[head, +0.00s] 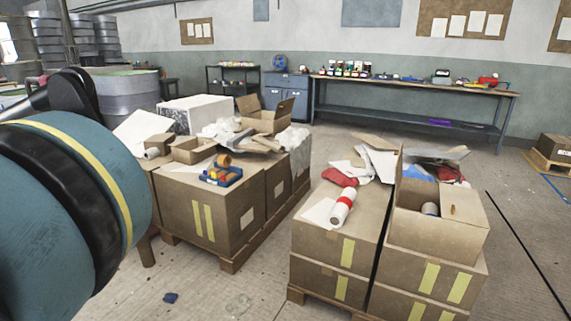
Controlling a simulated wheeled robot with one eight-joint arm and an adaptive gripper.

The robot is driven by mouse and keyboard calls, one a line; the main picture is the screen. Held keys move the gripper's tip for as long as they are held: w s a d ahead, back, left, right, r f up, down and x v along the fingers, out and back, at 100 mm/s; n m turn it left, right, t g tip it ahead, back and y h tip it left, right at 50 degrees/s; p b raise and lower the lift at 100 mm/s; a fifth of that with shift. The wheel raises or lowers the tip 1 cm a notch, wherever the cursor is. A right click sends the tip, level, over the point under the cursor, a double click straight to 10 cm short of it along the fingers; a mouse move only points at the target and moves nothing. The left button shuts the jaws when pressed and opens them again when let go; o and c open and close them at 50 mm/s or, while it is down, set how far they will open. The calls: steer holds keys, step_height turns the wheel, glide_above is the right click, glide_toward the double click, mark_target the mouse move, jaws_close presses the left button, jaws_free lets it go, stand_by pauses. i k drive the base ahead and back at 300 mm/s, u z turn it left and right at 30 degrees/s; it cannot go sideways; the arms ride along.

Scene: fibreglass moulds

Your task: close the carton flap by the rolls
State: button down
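An open carton (436,228) stands on the right-hand stack. A narrow flap (399,165) stands up at its left side, and another flap (448,154) sticks out at its back. On the left stack, a small open carton (193,151) lies near a pale roll (152,153) and an orange roll (224,160). A larger open carton (264,120) with a raised flap stands behind. I cannot tell which flap is meant. My gripper is out of view.
Both stacks of taped boxes stand on pallets, with a floor gap between them. Paper and a red cloth (339,177) clutter the right stack. My teal arm part fills the left edge. A workbench (415,86) lines the back wall. Open floor lies at right.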

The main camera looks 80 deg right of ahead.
mark_target(396, 171)
steer(key=z, duration=4.2)
steer(key=i, duration=1)
steer(key=z, duration=0.75)
